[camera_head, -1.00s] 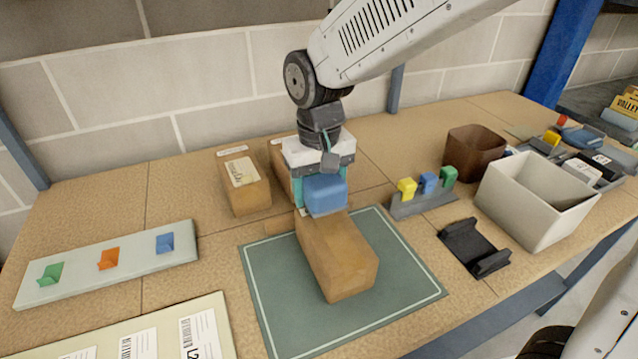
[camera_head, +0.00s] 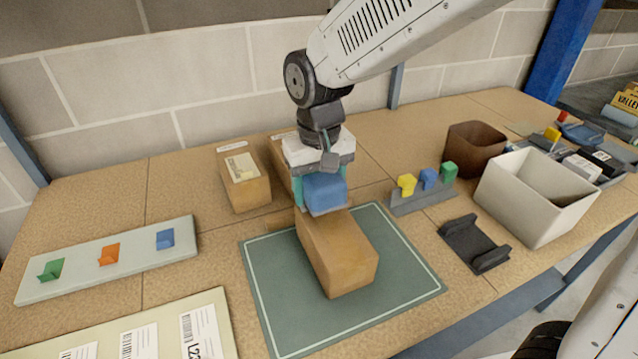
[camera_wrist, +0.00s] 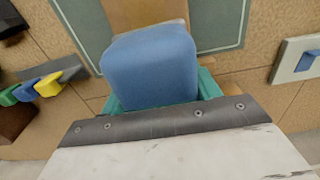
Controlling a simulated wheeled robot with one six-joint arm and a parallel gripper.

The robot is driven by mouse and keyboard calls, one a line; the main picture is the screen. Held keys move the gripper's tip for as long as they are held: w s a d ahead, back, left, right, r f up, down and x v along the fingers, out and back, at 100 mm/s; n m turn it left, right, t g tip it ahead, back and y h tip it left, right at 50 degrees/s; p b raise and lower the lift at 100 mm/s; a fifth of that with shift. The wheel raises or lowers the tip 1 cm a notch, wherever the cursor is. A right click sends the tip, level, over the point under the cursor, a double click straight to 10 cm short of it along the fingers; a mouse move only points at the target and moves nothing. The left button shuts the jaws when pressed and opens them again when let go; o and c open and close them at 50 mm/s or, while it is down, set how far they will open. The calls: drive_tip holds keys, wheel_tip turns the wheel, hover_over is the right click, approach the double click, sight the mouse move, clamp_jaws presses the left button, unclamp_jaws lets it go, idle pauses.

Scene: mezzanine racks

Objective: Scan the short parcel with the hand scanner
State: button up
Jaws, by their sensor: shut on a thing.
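A brown parcel (camera_head: 335,255) lies on the green mat (camera_head: 405,285). My gripper (camera_head: 322,196) points down over its far end, with its teal fingers shut on a blue block-shaped thing, seemingly the hand scanner (camera_head: 326,188). The blue scanner fills the middle of the wrist view (camera_wrist: 150,62), with part of the parcel (camera_wrist: 145,14) beyond it. The scanner's underside is hidden, and I cannot tell whether it touches the parcel. Another parcel with a label (camera_head: 244,186) stands behind the mat. A further parcel (camera_head: 279,152) is mostly hidden by my gripper.
An empty black cradle (camera_head: 474,245) lies right of the mat. Behind it are a grey rack (camera_head: 420,201) with coloured blocks, a brown bin (camera_head: 472,150) and a white bin (camera_head: 530,205). A pale strip (camera_head: 120,262) with coloured hooks and a label sheet (camera_head: 160,320) lie at left.

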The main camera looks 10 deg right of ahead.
drive_tip(key=shift+f, duration=0.4)
idle(0.4)
drive_tip(key=shift+r, duration=3.5)
